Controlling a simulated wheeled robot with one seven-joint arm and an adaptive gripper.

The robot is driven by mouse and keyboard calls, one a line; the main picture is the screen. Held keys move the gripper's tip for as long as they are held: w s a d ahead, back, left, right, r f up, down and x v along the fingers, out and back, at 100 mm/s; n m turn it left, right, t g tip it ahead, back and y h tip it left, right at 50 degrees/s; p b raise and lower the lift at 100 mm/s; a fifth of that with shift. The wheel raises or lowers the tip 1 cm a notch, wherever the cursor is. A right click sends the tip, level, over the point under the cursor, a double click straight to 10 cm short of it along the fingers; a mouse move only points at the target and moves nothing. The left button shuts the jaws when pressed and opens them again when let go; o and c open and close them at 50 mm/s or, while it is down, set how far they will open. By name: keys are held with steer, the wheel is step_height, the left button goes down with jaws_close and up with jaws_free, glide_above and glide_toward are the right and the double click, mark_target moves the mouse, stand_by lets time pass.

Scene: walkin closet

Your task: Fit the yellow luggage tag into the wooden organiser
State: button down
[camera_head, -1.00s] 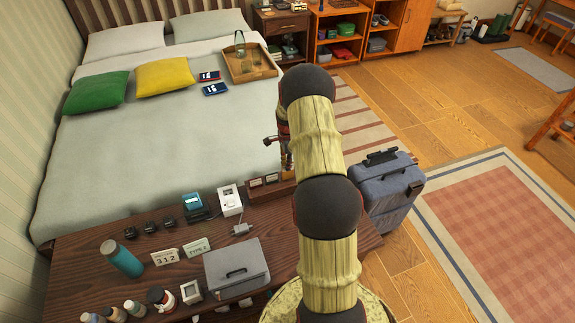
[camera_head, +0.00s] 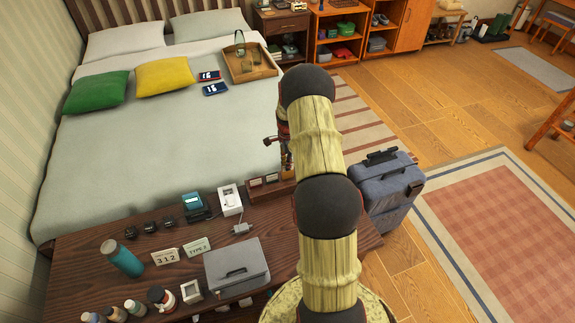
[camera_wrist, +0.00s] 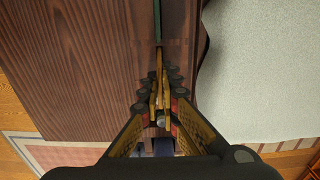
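My gripper (camera_wrist: 160,100) points down at the dark wooden desk, its fingers drawn close together. A thin yellow strip (camera_wrist: 158,62), seen edge-on, runs out between the fingertips; it looks like the yellow luggage tag held in the grip. In the head view, my arm hides most of the gripper. The wooden organiser (camera_head: 285,188) stands at the desk's back edge beside the bed, with small dark and pale pieces along it. Its right part is behind my arm. The gripper is just above or behind its right end; I cannot tell whether the tag touches it.
A white box (camera_head: 230,199) and a blue-screened device (camera_head: 194,204) stand left of the organiser. A grey case (camera_head: 237,264) lies in front. A blue suitcase (camera_head: 388,190) stands on the floor to the right. The bed (camera_head: 150,150) adjoins the desk's back edge.

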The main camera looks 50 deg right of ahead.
steer(key=shift+f+b, duration=0.65)
steer(key=shift+f, duration=1.1)
stand_by(0.4)
steer(key=c, duration=2)
jaws_free()
steer(key=shift+o, duration=1.2)
steer(key=shift+o, duration=1)
steer(key=shift+r, duration=0.1)
steer(key=shift+r+p, duration=2.45)
steer(key=shift+r, duration=1.5)
